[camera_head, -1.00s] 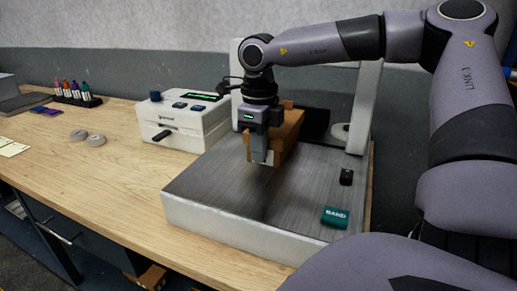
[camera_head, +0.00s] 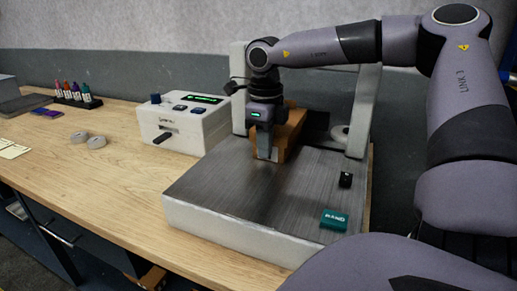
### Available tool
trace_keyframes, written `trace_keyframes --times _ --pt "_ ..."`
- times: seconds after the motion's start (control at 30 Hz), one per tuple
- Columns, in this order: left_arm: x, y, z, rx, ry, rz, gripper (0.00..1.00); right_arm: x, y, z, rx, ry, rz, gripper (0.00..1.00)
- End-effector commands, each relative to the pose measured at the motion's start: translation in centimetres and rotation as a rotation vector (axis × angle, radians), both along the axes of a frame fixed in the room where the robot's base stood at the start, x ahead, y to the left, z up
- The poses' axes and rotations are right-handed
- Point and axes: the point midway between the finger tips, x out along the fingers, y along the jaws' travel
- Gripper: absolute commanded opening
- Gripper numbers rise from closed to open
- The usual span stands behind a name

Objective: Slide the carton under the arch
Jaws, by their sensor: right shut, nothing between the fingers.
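The brown carton (camera_head: 290,131) stands on the dark metal plate of the white-sided machine bed (camera_head: 238,205), toward its back. The white arch (camera_head: 360,105) rises behind it; its left post (camera_head: 239,92) shows behind my arm, and my arm hides most of its top. My right gripper (camera_head: 267,157) points down at the carton's near left side, fingers shut and empty. It overlaps the carton in view; I cannot tell if they touch. My left gripper is not in view.
A white control box (camera_head: 184,122) with a display stands left of the bed. A teal block (camera_head: 334,220) and a small black block (camera_head: 346,180) lie on the plate's right part. Grey rolls (camera_head: 96,142) and a marker rack (camera_head: 78,99) are farther left.

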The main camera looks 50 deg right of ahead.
Motion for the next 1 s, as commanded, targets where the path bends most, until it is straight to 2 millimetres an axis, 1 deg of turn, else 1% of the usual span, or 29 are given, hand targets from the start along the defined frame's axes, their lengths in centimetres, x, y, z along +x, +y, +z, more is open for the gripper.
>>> trace_keyframes --times 0.3,0.5,0.83,1.0 --pt "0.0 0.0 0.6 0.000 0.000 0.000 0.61 0.5 -1.8 0.1 0.000 0.001 -0.003 0.00" --pt "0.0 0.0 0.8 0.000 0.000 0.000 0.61 0.7 -2.7 0.0 0.000 0.001 -0.002 0.00" --pt "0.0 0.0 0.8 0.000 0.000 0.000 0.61 0.8 -2.8 0.0 0.000 0.000 -0.001 0.00" --pt "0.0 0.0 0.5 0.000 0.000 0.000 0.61 0.7 -2.2 -0.1 -0.001 -0.001 0.001 0.00"
